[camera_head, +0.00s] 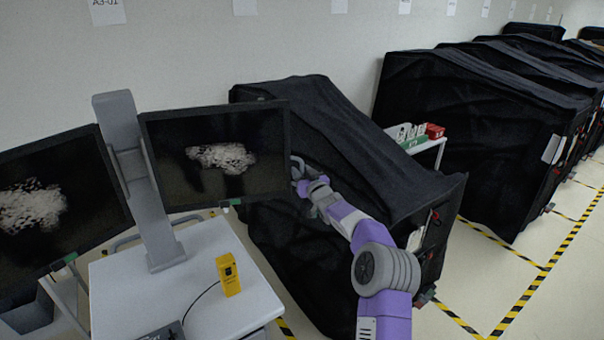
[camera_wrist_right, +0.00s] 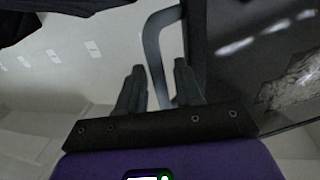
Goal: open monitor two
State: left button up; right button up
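Two dark monitors hang on a grey post. The left monitor (camera_head: 60,205) and the right monitor (camera_head: 215,190) both have a white speckled patch on a black screen. No label shows which one is monitor two. My right gripper (camera_head: 301,186) is at the right edge of the right monitor. In the right wrist view my right gripper (camera_wrist_right: 160,75) has its two fingers apart. A grey curved handle (camera_wrist_right: 153,45) on the monitor's edge passes between the fingers. I cannot tell whether they touch it. My left gripper is out of view.
The grey post (camera_head: 140,180) stands on a white cart top (camera_head: 120,295) with a yellow box (camera_head: 228,276) and its cable. A black-covered cart (camera_head: 350,150) is close behind my right arm. More covered carts (camera_head: 470,130) stand to the right. Yellow-black tape (camera_head: 545,275) marks the floor.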

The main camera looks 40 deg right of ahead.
jog(key=shift+s+a+f+b, duration=0.1)
jog(key=shift+s+b, duration=0.25)
jog(key=shift+s, duration=0.15)
jog(key=b+v, duration=0.2)
jog(key=v, duration=0.3)
jog(key=shift+s, duration=0.2)
jog(key=shift+s+a, duration=0.2)
jog(key=shift+s, duration=0.4)
